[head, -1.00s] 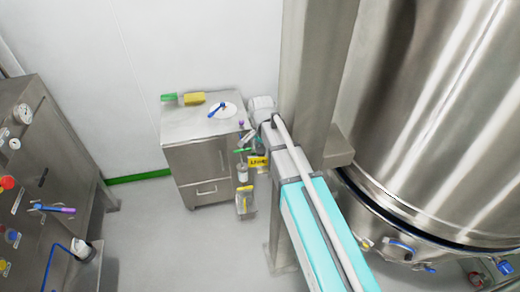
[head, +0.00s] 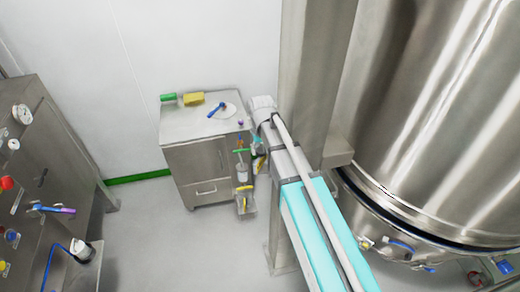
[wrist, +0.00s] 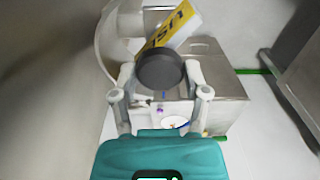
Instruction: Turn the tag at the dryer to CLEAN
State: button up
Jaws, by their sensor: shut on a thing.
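The tag (wrist: 174,32) is a yellow and white plate with dark letters, partly readable as "US", tilted in the wrist view. In front of it is a dark round knob (wrist: 160,70) that hides part of the plate. My gripper (wrist: 160,76) has one finger on each side of the knob and is shut on it. In the head view only a narrow yellow strip of the tag (head: 259,163) shows beside my arm. Its other face is hidden.
A steel cabinet (head: 195,160) stands against the wall, with a yellow block (head: 193,99) and a white dish (head: 231,108) on top. A large steel vessel (head: 440,110) fills the right. A control panel (head: 50,150) stands at left. Floor between is clear.

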jog(key=n, duration=0.7)
dwell(0.4)
jog(key=o, duration=1.1)
jog(key=shift+o, duration=0.2)
jog(key=shift+r, duration=0.1)
notch_tip(320, 180, up, 9)
jog(key=p, duration=0.9)
jog(key=shift+r+p, duration=0.5)
jog(key=shift+p, duration=0.05)
